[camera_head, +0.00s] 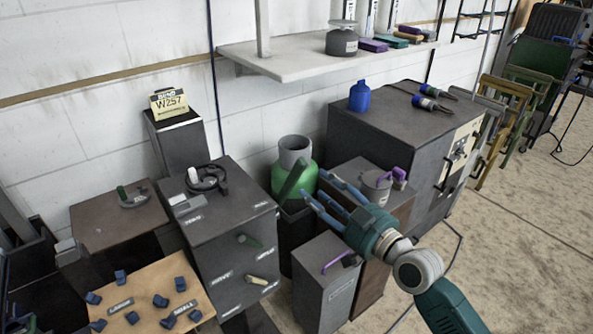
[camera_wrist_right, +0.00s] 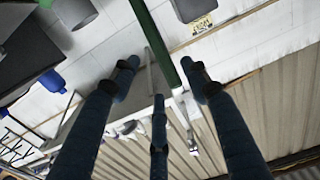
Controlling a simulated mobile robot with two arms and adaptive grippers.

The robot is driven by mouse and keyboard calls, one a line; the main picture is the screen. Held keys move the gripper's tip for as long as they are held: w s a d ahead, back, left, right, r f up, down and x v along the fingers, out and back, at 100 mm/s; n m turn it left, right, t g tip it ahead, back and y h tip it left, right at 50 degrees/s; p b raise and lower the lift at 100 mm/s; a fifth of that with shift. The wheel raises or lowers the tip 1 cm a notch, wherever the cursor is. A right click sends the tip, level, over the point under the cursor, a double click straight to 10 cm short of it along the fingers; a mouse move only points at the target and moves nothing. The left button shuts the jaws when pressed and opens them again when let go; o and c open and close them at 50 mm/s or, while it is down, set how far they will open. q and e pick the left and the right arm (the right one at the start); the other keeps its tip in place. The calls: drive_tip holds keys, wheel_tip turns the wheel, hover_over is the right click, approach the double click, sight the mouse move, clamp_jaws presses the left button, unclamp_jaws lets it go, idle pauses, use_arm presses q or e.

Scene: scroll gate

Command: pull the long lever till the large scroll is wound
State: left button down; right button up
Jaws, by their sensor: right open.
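A dark green flat bar (camera_head: 293,181), which looks like the long lever, stands tilted in front of a green gas cylinder (camera_head: 308,177). It also shows in the right wrist view (camera_wrist_right: 161,40), beyond and between my fingers. My right gripper (camera_head: 315,186) is open, its blue fingers spread and pointing at the bar from the right. It looks close to the bar; I cannot tell whether they touch. The right wrist view shows the spread fingers (camera_wrist_right: 155,85) with nothing held. I cannot make out a large scroll. My left gripper is not in view.
A dark labelled cabinet (camera_head: 215,215) with small handles stands left of the bar. A grey box (camera_head: 325,283) with a purple handle and a brown box with a grey mug (camera_head: 376,186) stand near my right arm. A wall shelf (camera_head: 300,62) is above. Open floor lies right.

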sight(301, 175)
drive_tip(key=x, duration=1)
drive_tip(key=shift+p, duration=0.35)
drive_tip(key=shift+s, duration=0.1)
clamp_jaws()
